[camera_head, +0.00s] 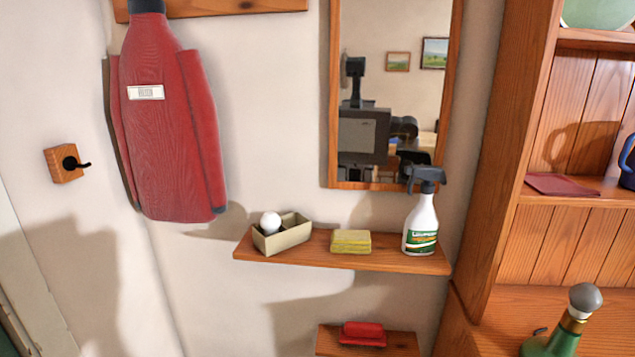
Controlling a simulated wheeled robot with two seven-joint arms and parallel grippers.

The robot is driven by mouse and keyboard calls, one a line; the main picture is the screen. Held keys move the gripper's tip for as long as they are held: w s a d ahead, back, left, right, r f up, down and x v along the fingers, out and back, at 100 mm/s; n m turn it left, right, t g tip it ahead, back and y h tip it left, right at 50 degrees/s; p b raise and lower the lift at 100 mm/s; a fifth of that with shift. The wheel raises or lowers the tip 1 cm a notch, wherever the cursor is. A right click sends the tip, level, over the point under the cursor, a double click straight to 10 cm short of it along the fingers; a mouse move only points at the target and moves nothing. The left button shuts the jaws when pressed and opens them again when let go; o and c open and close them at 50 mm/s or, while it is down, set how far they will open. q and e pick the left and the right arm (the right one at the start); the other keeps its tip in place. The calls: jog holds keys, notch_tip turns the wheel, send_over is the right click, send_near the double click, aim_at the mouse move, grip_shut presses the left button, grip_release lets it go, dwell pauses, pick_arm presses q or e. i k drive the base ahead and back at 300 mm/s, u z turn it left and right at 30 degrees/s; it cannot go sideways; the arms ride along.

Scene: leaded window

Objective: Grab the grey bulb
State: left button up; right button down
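A grey rounded bulb (585,298) sits on top of a gold-coloured neck at the lower right. The neck belongs to a green bottle (553,344), which is cut off by the bottom edge of the picture. The bottle stands in front of the lower part of the wooden cabinet and leans slightly to the right in the picture. A white round object (270,223) sits in a beige divided box on the wall shelf. Neither of my grippers is in the head view.
The wall shelf (290,263) also holds the beige box (283,239), yellow sponges (351,242) and a spray bottle (421,225). A red item (362,334) lies on a lower shelf. A mirror (393,50) hangs above. The wooden cabinet (507,170) stands at right.

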aim_at(585, 299)
jog(key=z, duration=3.05)
jog(key=i, duration=0.85)
jog(key=u, duration=1.75)
